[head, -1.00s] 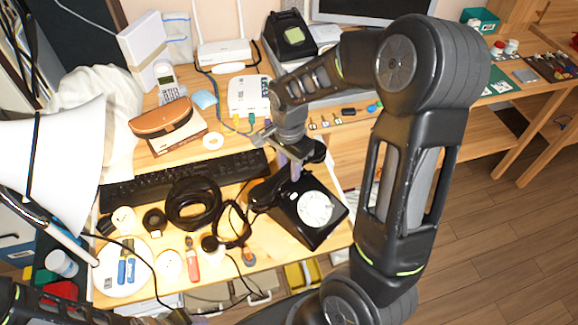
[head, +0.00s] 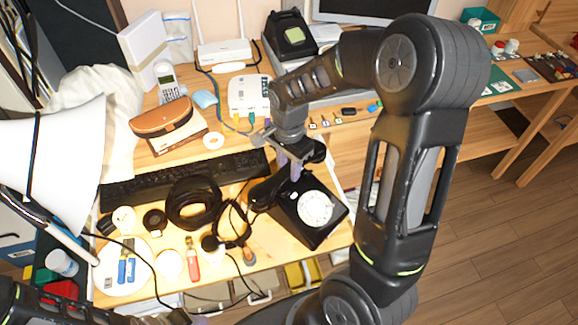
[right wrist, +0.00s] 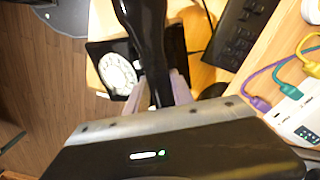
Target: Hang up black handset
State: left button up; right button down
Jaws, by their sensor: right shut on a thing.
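The black dial phone (head: 325,233) sits on the wooden desk near its front right edge, its white dial (head: 315,208) facing up. My right gripper (head: 291,172) is at the back side of the phone, pointing down, and is shut on the black handset (head: 262,195). In the right wrist view the handset (right wrist: 146,32) runs between the two fingers (right wrist: 158,88), with the phone's dial (right wrist: 117,72) beside it. The gripper hides part of the handset and cradle, so I cannot tell whether they touch. My left gripper (head: 178,318) shows only partly at the bottom edge.
A black cable coil (head: 193,204) and black headphones (head: 236,225) lie left of the phone. A black keyboard (head: 150,186) lies behind them. A white box with cables (head: 248,95) stands behind my right gripper. The desk's front edge is close to the phone.

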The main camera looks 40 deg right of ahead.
jog(key=shift+f+b, duration=0.85)
jog(key=shift+f, duration=0.25)
dwell(0.4)
jog(key=c, duration=1)
grip_release()
notch_tip(320, 180, up, 8)
dwell(0.5)
